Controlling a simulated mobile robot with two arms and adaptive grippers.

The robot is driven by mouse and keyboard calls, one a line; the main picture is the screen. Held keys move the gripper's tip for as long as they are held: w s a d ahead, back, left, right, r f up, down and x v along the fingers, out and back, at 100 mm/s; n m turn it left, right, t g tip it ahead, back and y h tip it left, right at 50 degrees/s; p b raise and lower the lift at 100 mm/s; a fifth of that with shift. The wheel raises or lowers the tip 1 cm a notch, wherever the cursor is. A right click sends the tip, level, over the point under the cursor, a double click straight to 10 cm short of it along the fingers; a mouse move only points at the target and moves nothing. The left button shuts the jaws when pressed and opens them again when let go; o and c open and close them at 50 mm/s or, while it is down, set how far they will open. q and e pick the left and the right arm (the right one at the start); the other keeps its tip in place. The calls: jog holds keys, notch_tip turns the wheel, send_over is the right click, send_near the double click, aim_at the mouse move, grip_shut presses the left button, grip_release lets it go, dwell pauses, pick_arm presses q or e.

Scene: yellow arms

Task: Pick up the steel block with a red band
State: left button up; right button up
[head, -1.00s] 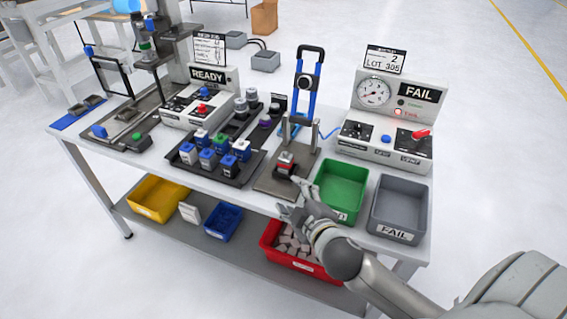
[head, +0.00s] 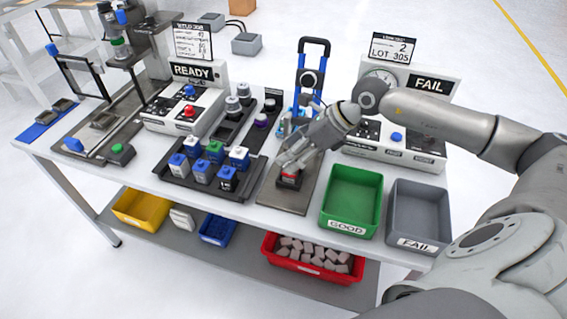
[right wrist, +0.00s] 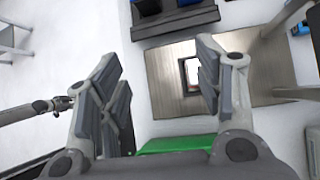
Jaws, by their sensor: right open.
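The steel block with a red band (head: 290,177) sits on the dark base plate (head: 296,199) of the press stand, below the blue-framed handle. My right gripper (head: 291,160) is just above and behind it in the head view, fingers pointing down-left and partly covering it. In the right wrist view the gripper (right wrist: 160,65) is open, its two fingers wide apart with nothing between the pads.
A green GOOD bin (head: 352,196) and a grey FAIL bin (head: 419,212) stand to the right. A black tray (head: 210,180) of blue-and-white blocks is to the left. The FAIL tester (head: 432,88) is behind my forearm. A red bin (head: 318,271) sits on the lower shelf.

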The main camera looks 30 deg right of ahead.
jog(key=d+h, duration=0.2)
jog(key=d, duration=0.3)
jog(key=p, duration=0.2)
send_over(293, 178)
jog(key=d, duration=0.2)
jog(key=shift+n+g, duration=0.3)
jog(key=f, duration=0.5)
jog(key=shift+w+f, duration=0.2)
jog(key=shift+w, duration=0.2)
jog(key=p+x, duration=0.2)
jog(key=x, duration=0.1)
jog(key=shift+f, duration=0.2)
jog(key=shift+w+a+f, duration=0.15)
jog(key=shift+w+f, duration=0.05)
jog(key=shift+f, duration=0.4)
pick_arm(q)
jog(key=r, duration=0.4)
jog(key=shift+w+r, duration=0.1)
jog(key=shift+w, duration=0.25)
pick_arm(e)
jog(key=shift+c, duration=0.4)
grip_shut()
jog(key=shift+r, duration=0.15)
